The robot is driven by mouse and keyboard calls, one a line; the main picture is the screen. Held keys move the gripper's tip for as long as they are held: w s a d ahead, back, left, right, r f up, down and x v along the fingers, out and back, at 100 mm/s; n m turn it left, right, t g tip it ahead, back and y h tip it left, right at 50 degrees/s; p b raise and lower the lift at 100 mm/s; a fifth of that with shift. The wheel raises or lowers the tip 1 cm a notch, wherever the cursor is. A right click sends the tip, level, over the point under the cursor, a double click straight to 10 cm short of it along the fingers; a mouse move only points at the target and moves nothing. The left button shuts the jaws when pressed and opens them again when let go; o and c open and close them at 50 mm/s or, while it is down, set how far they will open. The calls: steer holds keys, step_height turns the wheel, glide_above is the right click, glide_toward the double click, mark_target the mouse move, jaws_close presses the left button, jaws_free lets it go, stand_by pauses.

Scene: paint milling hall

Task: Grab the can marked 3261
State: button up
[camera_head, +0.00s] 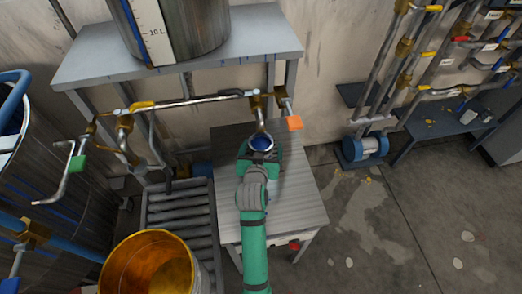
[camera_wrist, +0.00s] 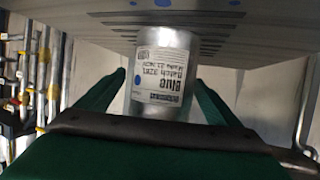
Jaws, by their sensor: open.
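A grey metal can (camera_wrist: 160,75) with a white label stands on the small table (camera_head: 298,205). In the wrist view the picture is upside down, and the label reads "Blue" and a batch number that looks like 3261. In the head view the can's blue round top (camera_head: 261,143) shows at the far end of my arm. My gripper (camera_head: 261,157) is open, with its green fingers on either side of the can. The wrist view shows a finger at each side, with a gap to the can. The can's lower part is partly hidden by my gripper in the head view.
A steel bench (camera_head: 90,66) with a large vessel stands behind. A roller conveyor (camera_head: 180,215) and a yellow-lined bucket (camera_head: 152,268) are at left. The floor at right is mostly clear.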

mark_target(262, 142)
steer(key=shift+a+x, duration=0.2)
steer(key=shift+x, duration=1.65)
steer(key=c, duration=1.2)
steer(key=shift+r, duration=0.15)
steer(key=c, duration=0.6)
